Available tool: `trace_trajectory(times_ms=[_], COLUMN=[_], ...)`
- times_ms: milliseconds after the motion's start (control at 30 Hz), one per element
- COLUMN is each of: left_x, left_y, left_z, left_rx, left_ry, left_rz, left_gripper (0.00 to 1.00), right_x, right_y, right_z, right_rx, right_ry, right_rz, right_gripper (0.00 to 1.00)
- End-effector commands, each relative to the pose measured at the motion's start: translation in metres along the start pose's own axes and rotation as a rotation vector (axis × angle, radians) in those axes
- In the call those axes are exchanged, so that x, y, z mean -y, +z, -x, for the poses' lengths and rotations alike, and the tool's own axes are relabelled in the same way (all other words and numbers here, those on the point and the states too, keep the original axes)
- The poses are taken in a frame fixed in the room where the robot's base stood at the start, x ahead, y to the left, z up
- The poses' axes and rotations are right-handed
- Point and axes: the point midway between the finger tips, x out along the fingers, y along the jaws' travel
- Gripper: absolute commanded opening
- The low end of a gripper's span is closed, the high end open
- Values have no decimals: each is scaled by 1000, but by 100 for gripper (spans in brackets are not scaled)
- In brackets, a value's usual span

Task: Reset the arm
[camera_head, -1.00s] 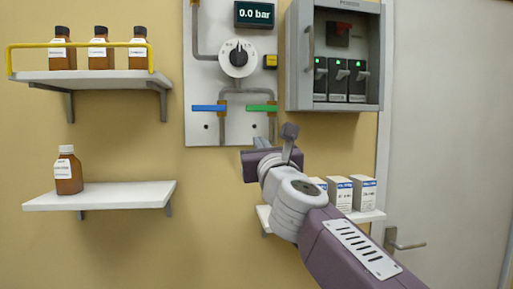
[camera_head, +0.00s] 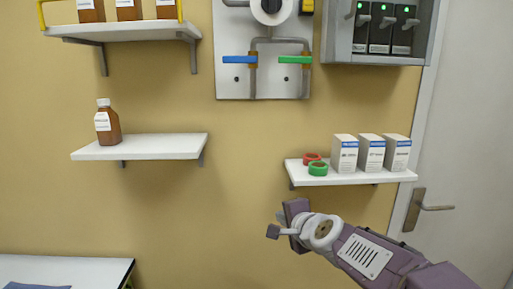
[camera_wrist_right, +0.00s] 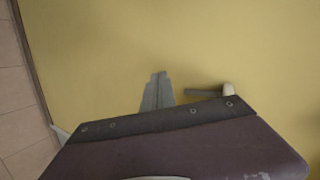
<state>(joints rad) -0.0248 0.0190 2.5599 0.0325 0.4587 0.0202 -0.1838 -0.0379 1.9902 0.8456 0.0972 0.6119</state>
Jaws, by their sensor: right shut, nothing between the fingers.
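My right arm comes in from the lower right of the head view. Its purple gripper body (camera_head: 296,208) is in front of the bare wall, below the right shelf and apart from it. The fingers are hidden there behind the gripper body. In the right wrist view the grey fingers (camera_wrist_right: 158,90) show together past the purple body, shut and empty, with the yellow wall behind. My left gripper is not in view.
The right shelf (camera_head: 340,181) holds white boxes (camera_head: 372,153), a red tape roll (camera_head: 311,158) and a green one (camera_head: 318,169). A brown bottle (camera_head: 108,124) stands on the left shelf (camera_head: 150,147). A table (camera_head: 105,270) is at lower left; a door (camera_head: 470,160) is at right.

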Motion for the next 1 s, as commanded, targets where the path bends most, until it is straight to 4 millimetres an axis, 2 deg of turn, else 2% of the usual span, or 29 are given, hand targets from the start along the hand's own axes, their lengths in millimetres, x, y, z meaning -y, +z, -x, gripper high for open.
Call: trace_trajectory(times_ms=[33, 67, 100, 167, 200, 300, 400, 500, 567, 1000], left_x=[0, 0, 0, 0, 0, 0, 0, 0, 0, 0], left_y=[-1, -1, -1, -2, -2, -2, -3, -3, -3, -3], left_z=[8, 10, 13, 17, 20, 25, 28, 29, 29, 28], left_rx=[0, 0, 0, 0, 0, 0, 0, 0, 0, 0], left_ry=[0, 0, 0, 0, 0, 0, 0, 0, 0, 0], left_rz=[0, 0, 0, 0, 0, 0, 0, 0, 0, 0], left_gripper=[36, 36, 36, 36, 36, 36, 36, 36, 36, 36], right_x=[-42, -71, -108, -163, -196, -264, -307, -329, -334, -335], right_y=[0, 0, 1, 2, 2, 1, 0, -1, -2, -2], right_z=[0, 2, 8, 23, 36, 75, 110, 131, 136, 136], right_rx=[26, 53, 98, 181, 245, 416, 561, 649, 673, 676], right_ry=[118, 190, 284, 421, 504, 674, 781, 834, 846, 847], right_rz=[144, 242, 365, 538, 643, 856, 998, 1073, 1093, 1098], right_gripper=[0, 0, 0, 0, 0, 0, 0, 0, 0, 0])
